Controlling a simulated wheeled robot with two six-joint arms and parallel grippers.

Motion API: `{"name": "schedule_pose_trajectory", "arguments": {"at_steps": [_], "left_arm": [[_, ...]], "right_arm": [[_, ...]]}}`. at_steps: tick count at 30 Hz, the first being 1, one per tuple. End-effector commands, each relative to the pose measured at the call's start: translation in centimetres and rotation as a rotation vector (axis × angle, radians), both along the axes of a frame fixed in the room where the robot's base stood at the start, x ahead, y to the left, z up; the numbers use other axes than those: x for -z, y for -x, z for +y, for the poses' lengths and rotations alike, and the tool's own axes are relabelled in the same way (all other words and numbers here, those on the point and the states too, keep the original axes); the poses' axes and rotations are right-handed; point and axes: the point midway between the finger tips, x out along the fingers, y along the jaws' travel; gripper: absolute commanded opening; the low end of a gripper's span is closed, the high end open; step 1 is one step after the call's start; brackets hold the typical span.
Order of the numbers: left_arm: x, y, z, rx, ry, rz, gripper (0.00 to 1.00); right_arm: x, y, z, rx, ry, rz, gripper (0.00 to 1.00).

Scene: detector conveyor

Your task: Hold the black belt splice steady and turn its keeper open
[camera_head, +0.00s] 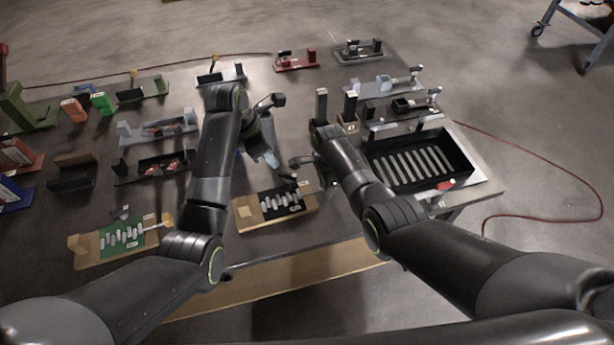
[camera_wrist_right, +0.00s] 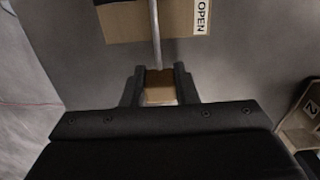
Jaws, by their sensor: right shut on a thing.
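The black belt splice (camera_head: 268,207) lies on a tan wooden base (camera_head: 246,216), with pale rollers across it, near the table's front edge. My left gripper (camera_head: 284,177) points down just above the splice's back side; its fingertips are too small and dark to tell whether they touch it. My right gripper (camera_head: 328,184) is at the right end of the base. In the right wrist view its fingers (camera_wrist_right: 160,88) are closed on the brown block-shaped handle (camera_wrist_right: 159,95) of the keeper. A metal rod (camera_wrist_right: 156,35) runs from the handle toward the base, beside an OPEN label (camera_wrist_right: 201,15).
A green splice on a tan base (camera_head: 90,255) stands to the left. Several small fixtures fill the back of the table. A red cable (camera_head: 560,168) lies on the floor.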

Motion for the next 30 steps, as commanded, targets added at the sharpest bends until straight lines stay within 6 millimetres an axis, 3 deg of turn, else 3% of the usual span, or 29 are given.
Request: {"name": "schedule_pose_trajectory", "arguments": {"at_steps": [30], "left_arm": [[-0.4,-1.5,0.1,1.516,-0.081,-0.438,0.32]], "right_arm": [[0.0,0.0,0.0,0.0,0.0,0.001,0.0]]}}
